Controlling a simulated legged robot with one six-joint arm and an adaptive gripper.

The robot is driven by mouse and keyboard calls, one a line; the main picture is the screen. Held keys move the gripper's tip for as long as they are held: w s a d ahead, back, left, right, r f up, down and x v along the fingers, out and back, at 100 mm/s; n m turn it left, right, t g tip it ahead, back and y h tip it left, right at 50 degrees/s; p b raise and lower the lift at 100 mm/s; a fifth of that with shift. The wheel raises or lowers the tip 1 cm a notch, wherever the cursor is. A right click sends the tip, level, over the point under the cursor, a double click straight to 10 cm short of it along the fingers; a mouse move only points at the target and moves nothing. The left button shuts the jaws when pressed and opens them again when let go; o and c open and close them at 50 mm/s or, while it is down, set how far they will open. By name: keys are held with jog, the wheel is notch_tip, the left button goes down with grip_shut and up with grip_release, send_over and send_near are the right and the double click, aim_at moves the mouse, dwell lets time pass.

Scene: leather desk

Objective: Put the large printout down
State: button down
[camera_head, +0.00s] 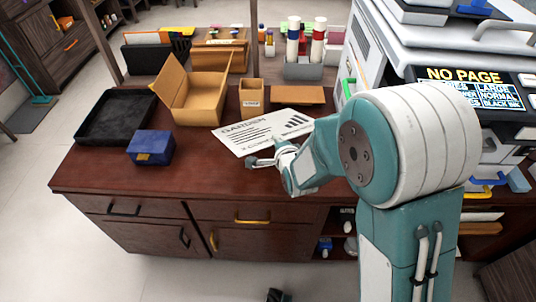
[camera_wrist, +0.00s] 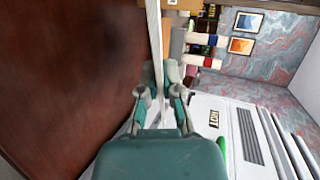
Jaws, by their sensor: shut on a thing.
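The large printout (camera_head: 258,133) is a white sheet with black print, above the right part of the desk's leather top (camera_head: 200,178) in the head view. My gripper (camera_head: 262,161) is shut on its near edge. In the wrist view the printout (camera_wrist: 154,40) shows edge-on as a thin pale strip between the fingers of my gripper (camera_wrist: 160,95). The desk top fills the left of that view. I cannot tell whether the sheet touches the desk.
A black tray (camera_head: 84,125), a blue box (camera_head: 151,147), an open cardboard box (camera_head: 195,98) and a small wooden holder (camera_head: 251,99) stand on the desk. A printer (camera_head: 385,50) is at right.

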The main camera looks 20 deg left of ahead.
jog(key=shift+a+f, duration=0.2)
jog(key=shift+f, duration=3)
jog(key=shift+a, duration=0.1)
jog(key=c, duration=1)
grip_release()
jog(key=shift+a, duration=0.25)
jog(key=shift+o, duration=0.2)
jog(key=shift+d, duration=0.15)
jog(key=shift+s+d+r, duration=0.2)
jog(key=shift+s+d, duration=0.05)
jog(key=shift+s, duration=0.1)
jog(key=v, duration=0.7)
